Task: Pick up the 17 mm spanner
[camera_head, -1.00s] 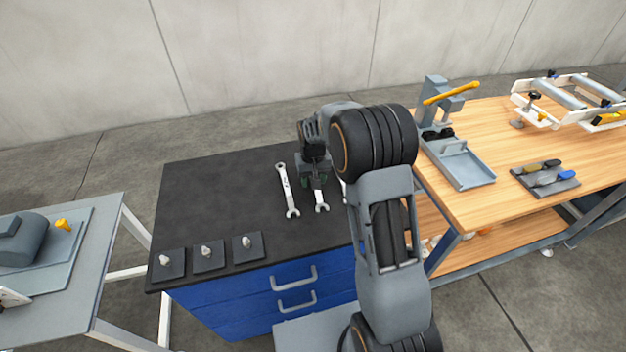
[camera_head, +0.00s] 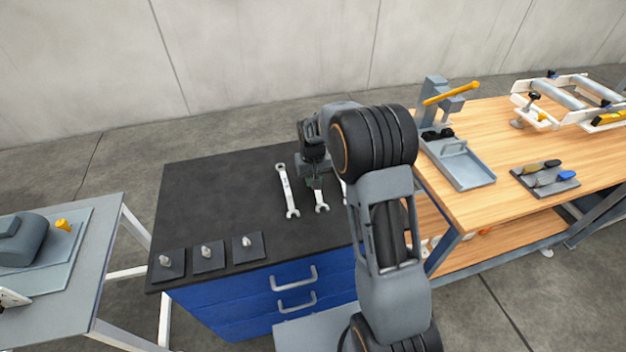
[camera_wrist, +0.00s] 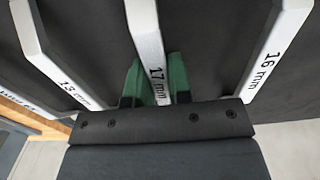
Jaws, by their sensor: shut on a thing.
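The 17 mm spanner (camera_wrist: 147,45) shows in the middle of the wrist view, its "17" marking between the green fingertips. In the head view its open jaw end (camera_head: 321,204) shows below my gripper (camera_head: 315,182), and the arm hides its upper part. My gripper (camera_wrist: 153,88) is shut on the spanner's handle. I cannot tell whether the spanner is clear of the black top. The 16 mm spanner (camera_wrist: 270,62) lies to the right in the wrist view, and the 13 mm spanner (camera_wrist: 50,62) to the left.
The black-topped blue cabinet (camera_head: 215,190) has free room at left. Several small knobbed plates (camera_head: 208,257) line its front edge. A wooden bench (camera_head: 490,200) with a press (camera_head: 436,100) stands at right. A grey table (camera_head: 95,265) stands at left.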

